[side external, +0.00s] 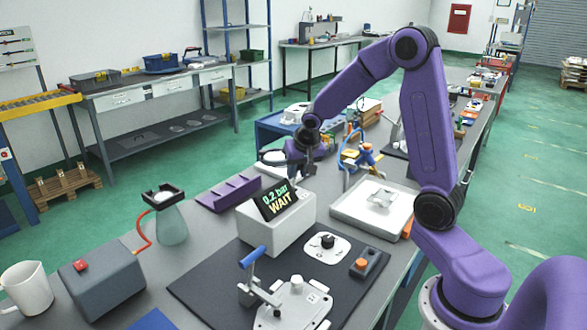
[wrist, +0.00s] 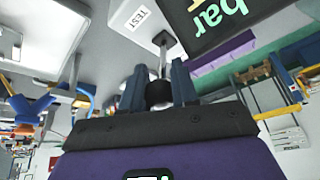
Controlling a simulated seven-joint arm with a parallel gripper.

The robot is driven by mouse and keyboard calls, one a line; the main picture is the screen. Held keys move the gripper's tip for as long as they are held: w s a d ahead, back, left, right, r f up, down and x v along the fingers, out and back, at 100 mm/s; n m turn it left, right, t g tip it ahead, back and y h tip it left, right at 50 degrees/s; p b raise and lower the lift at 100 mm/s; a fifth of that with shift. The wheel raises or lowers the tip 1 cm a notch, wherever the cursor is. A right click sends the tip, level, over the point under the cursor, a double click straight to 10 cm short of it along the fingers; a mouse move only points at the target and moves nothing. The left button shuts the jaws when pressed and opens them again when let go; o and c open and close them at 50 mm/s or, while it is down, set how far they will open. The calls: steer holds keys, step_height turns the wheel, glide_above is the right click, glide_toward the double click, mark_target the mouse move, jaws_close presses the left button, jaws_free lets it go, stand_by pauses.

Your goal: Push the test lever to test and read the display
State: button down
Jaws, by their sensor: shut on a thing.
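The test unit is a white box (side external: 278,228) on the bench, with a tilted black display (side external: 282,201) on top. The display reads "0.2 bar" and "WAIT" in the side view; the wrist view shows only part of it, with "bar" legible (wrist: 216,14). A metal lever (wrist: 163,58) with a dark knob (wrist: 158,93) stands out of the unit beside a white "TEST" label (wrist: 139,18). My gripper (wrist: 158,88) is shut on the lever's knob, one finger each side.
A blue-handled clamp (side external: 251,257) and a fixture plate (side external: 293,306) stand in front on the black mat, with a black knob (side external: 327,241) and an orange-button box (side external: 368,263). A white tray (side external: 378,217) is right, a purple rack (side external: 229,193) and a flask (side external: 172,226) left.

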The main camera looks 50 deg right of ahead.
steer(key=shift+s+a+f, duration=0.1)
steer(key=shift+s+f, duration=0.4)
steer(key=shift+s, duration=0.3)
steer(key=c, duration=0.9)
jaws_free()
steer(key=shift+c, duration=0.2)
steer(key=shift+w, duration=0.1)
steer(key=shift+w+r, duration=0.2)
